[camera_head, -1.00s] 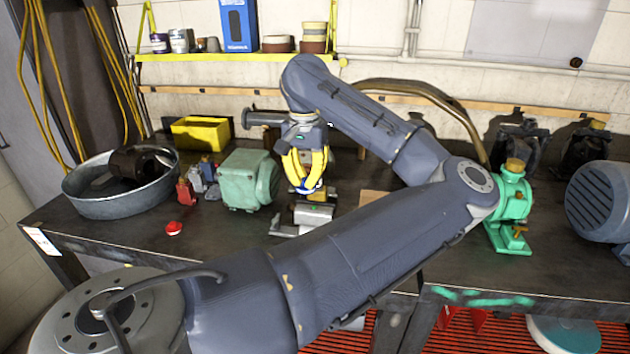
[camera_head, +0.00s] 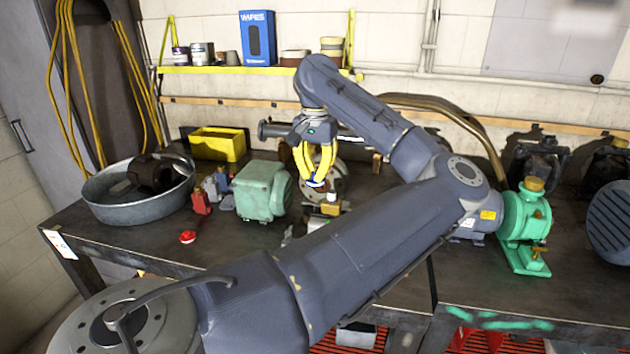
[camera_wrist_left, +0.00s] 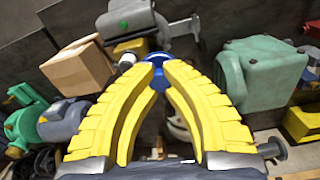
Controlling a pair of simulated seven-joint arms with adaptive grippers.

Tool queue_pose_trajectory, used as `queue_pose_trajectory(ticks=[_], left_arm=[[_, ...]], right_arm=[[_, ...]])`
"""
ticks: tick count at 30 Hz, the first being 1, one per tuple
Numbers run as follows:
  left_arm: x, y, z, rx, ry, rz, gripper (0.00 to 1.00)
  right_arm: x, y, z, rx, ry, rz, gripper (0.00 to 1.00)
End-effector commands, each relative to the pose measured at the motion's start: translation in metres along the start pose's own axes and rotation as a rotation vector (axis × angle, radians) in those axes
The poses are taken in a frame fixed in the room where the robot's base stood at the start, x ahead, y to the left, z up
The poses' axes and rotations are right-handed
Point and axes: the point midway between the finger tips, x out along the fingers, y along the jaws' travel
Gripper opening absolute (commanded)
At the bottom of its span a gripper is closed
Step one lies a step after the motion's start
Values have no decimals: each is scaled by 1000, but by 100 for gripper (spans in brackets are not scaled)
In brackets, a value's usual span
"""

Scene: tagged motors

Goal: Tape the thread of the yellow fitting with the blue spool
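My left gripper (camera_head: 316,180) has yellow ribbed fingers shut on the blue spool (camera_head: 316,184), held at the fingertips. In the left wrist view, the blue spool (camera_wrist_left: 157,60) sits between the fingertips. The yellow fitting (camera_head: 331,208) shows just below and right of the spool in the head view. It also shows in the left wrist view (camera_wrist_left: 132,47), beside a grey metal holder (camera_wrist_left: 135,22). A small white cylindrical end (camera_wrist_left: 126,62) lies left of the spool; I cannot tell whether spool and fitting touch. My right gripper is not in view.
A green motor housing (camera_head: 262,190) stands left of the gripper, with red and grey bottles (camera_head: 202,199) and a metal basin (camera_head: 130,210) farther left. A yellow bin (camera_head: 217,143) is behind. A green pump (camera_head: 525,225) stands at right. A cardboard box (camera_wrist_left: 77,68) is near the gripper.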

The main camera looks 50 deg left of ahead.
Motion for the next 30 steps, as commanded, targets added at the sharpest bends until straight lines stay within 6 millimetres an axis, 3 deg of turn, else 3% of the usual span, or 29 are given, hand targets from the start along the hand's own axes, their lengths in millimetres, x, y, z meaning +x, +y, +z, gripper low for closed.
queue_pose_trajectory(ticks=[15,30], left_arm=[[-33,0,0,0,1,0,0],[-37,0,0,0,0,0,0]], right_arm=[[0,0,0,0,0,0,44],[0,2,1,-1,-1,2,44]])
